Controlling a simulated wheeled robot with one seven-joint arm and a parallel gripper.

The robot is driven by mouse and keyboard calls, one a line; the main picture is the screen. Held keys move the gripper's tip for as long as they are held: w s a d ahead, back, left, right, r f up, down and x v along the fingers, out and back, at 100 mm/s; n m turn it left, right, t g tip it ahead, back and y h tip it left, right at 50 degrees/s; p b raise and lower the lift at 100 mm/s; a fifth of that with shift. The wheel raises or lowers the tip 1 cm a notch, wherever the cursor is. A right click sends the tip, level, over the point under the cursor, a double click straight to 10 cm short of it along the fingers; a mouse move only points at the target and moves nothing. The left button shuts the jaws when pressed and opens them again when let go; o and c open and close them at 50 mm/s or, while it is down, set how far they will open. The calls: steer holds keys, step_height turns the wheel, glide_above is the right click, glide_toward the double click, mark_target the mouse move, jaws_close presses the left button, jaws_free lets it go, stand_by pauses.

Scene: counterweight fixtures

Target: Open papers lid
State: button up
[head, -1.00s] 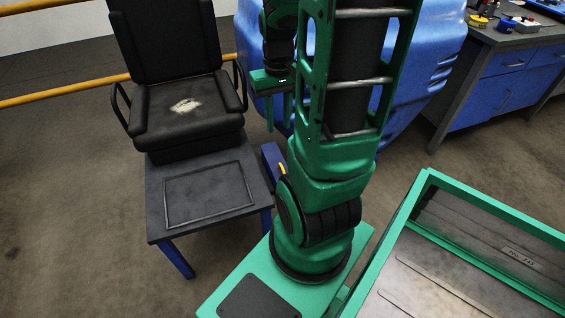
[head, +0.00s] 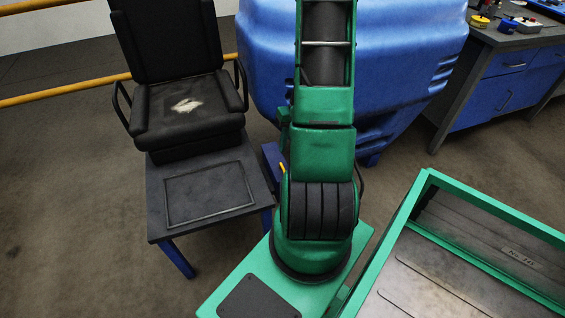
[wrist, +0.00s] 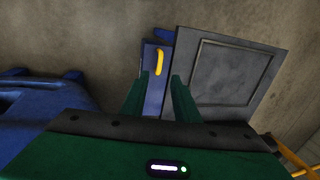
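A narrow blue box (wrist: 152,80) with a yellow handle (wrist: 159,62) on its top shows in the wrist view; no label can be read, so I cannot tell for sure that it is the papers box. In the head view the blue box (head: 271,157) and its yellow handle (head: 283,168) are partly hidden by my arm. Its top looks shut. My gripper (wrist: 160,92) is open and empty, its two fingers pointing toward the blue box, with the handle showing between and beyond the tips. The gripper is hidden in the head view.
A large blue rounded body (head: 400,60) stands behind my arm. A yellow rail (head: 60,92) runs at the left. A workbench (head: 510,45) is at the back right.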

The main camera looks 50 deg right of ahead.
steer(key=f, duration=0.3)
steer(key=a+f, duration=0.1)
steer(key=f, duration=0.2)
steer(key=w+f, duration=0.1)
steer(key=f, duration=0.2)
steer(key=shift+a, duration=0.3)
steer(key=shift+r, duration=0.1)
jaws_close()
stand_by(1.0)
